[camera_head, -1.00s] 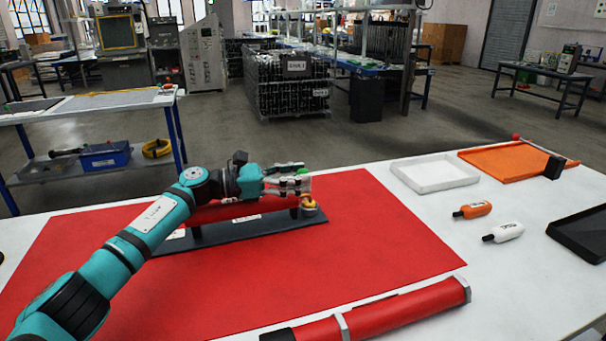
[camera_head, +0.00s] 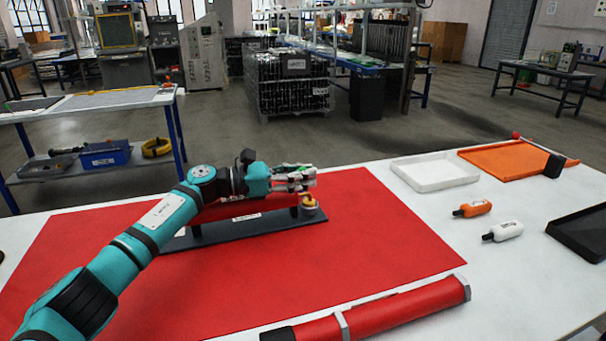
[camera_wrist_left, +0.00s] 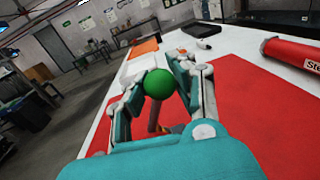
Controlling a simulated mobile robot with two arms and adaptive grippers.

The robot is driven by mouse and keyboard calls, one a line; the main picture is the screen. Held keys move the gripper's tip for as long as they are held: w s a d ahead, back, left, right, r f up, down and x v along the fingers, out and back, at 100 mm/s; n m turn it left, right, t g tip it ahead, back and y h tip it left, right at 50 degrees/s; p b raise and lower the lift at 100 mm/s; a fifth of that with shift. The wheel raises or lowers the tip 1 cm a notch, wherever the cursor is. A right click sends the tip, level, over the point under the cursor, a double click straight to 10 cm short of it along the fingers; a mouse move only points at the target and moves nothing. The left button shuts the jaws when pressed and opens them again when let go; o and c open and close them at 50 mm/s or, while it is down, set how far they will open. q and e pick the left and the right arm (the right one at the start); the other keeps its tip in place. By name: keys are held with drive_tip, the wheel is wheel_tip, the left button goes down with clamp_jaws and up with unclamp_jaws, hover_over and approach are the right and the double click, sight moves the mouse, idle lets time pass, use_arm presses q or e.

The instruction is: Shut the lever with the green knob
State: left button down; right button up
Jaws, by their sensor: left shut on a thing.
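The green knob (camera_wrist_left: 159,84) shows in the left wrist view between the fingers of my left gripper (camera_wrist_left: 166,75), which is shut on it. A thin stem runs down from the knob. In the head view my left gripper (camera_head: 305,177) is above the right end of the dark base (camera_head: 240,229), and its fingers mostly hide the knob. A red pump tube (camera_head: 235,207) lies along that base, partly behind my arm. A yellow part (camera_head: 309,201) sits at the base's right end, just below the fingers. My right gripper is not in view.
The base rests on a red mat (camera_head: 390,230). A second red tube (camera_head: 390,312) lies at the mat's front edge. To the right are an orange bottle (camera_head: 474,209), a white bottle (camera_head: 504,232), a white tray (camera_head: 434,184), an orange tray (camera_head: 505,173) and a black tray (camera_head: 570,226).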

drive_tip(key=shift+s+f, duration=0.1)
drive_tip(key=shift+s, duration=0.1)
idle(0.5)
use_arm(q)
drive_tip(key=shift+w+a, duration=0.1)
drive_tip(key=shift+w, duration=0.05)
drive_tip(key=n, duration=0.2)
drive_tip(key=w+n+b, duration=0.1)
drive_tip(key=n, duration=0.1)
drive_tip(key=w+a+n+b, duration=0.1)
drive_tip(key=shift+w+a+r+n+t, duration=0.1)
drive_tip(key=shift+w+r+n+t, duration=0.2)
drive_tip(key=shift+r+n, duration=0.1)
drive_tip(key=c, duration=1)
unclamp_jaws()
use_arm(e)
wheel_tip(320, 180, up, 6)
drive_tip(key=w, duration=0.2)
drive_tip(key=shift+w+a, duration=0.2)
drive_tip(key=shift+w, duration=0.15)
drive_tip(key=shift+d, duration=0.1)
use_arm(q)
drive_tip(key=shift+s+a, duration=0.15)
drive_tip(key=shift+a, duration=0.25)
drive_tip(key=v, duration=1.1)
drive_tip(key=shift+f, duration=0.25)
